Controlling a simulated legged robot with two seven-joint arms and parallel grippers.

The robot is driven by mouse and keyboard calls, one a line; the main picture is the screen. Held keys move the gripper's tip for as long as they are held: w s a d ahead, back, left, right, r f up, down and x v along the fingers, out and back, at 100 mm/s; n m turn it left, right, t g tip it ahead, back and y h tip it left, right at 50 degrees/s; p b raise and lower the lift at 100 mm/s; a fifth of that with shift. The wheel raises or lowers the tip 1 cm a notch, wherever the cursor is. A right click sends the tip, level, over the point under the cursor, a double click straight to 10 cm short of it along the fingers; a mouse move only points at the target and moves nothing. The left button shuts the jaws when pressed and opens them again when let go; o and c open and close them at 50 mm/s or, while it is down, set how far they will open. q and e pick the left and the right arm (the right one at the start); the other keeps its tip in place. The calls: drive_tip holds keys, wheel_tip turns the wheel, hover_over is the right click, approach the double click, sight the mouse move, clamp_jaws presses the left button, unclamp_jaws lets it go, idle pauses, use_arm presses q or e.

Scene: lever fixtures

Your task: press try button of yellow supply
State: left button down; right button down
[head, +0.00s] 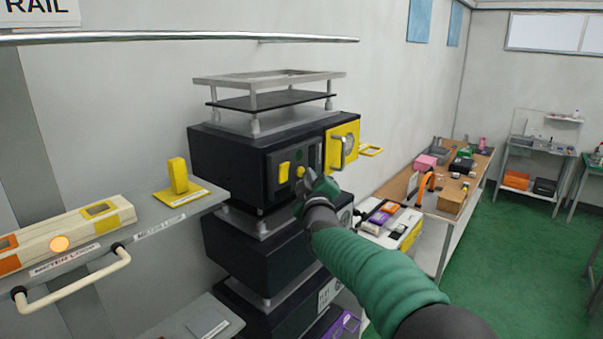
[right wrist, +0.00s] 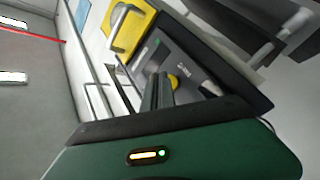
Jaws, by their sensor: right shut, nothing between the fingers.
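The yellow supply (head: 228,160) is a black box at the top of a stack, with a grey front panel and a yellow handled plate (head: 342,146) at its right. On the panel are a yellow rocker-like piece (head: 284,175) and a small round yellow button (head: 300,171). The button also shows in the right wrist view (right wrist: 174,82), close beside the fingers. My right gripper (head: 310,181) is shut and empty, right at the panel. In the right wrist view its fingers (right wrist: 158,90) partly cover the panel; whether they touch the button I cannot tell. My left gripper is not in view.
More black boxes (head: 252,248) are stacked below. A grey shelf (head: 205,192) with a yellow lever (head: 178,178) and a cream bar handle (head: 75,285) stands at the left. A metal frame (head: 268,77) sits on top. A bench (head: 452,215) with small items is at the right; green floor beyond is open.

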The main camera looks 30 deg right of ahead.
drive_tip(key=shift+w+a+p, duration=0.15)
drive_tip(key=shift+w+p, duration=0.15)
drive_tip(key=shift+w, duration=0.05)
idle(0.3)
drive_tip(key=shift+s+d+b, duration=0.3)
drive_tip(key=shift+s+b, duration=0.4)
drive_tip(key=shift+s, duration=0.1)
